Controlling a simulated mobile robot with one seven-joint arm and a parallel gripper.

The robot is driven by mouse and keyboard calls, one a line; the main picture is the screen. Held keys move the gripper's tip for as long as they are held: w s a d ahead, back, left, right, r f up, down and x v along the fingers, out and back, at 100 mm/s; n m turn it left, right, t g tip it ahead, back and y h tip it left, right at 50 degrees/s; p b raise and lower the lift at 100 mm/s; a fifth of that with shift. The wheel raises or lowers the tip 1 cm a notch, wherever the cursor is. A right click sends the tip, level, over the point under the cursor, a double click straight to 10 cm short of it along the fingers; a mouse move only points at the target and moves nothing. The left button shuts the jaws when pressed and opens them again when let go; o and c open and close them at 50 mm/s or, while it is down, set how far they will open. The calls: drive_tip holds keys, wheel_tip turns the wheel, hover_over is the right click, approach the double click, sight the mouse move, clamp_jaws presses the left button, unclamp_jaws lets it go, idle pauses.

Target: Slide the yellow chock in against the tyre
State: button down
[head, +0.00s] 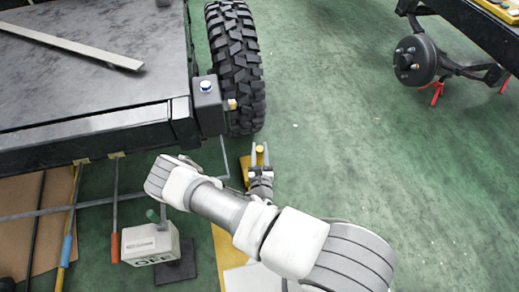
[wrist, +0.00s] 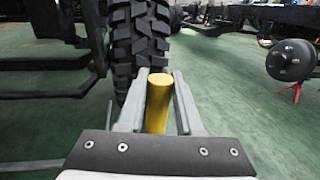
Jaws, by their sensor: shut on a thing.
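The black knobbly tyre (head: 236,70) stands upright at the front corner of the dark chassis. It also shows behind my fingers in the wrist view (wrist: 137,45). My gripper (head: 260,147) is low near the floor, just in front of the tyre's near side. It is shut on the round upright yellow post of the yellow chock (wrist: 158,100). Part of the chock's yellow body (head: 245,168) shows left of my fingers; the rest is hidden by my gripper and wrist. I cannot tell whether the chock touches the tyre.
The dark chassis deck (head: 90,85) is on the left, with a metal bar on top. A grey box marked OFF (head: 150,243) and upright handles stand below it. A hub (head: 415,60) with red stands is at the upper right. Green floor to the right is clear.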

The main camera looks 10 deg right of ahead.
drive_tip(key=shift+w, duration=0.1)
drive_tip(key=w+b, duration=0.3)
drive_tip(key=w, duration=1.8)
drive_tip(key=shift+w, duration=0.4)
idle(1.4)
drive_tip(key=shift+c, duration=2.4)
unclamp_jaws()
drive_tip(key=s+a+p, duration=0.3)
drive_tip(key=s+p, duration=0.3)
drive_tip(key=s, duration=1.1)
drive_tip(key=shift+a, duration=0.15)
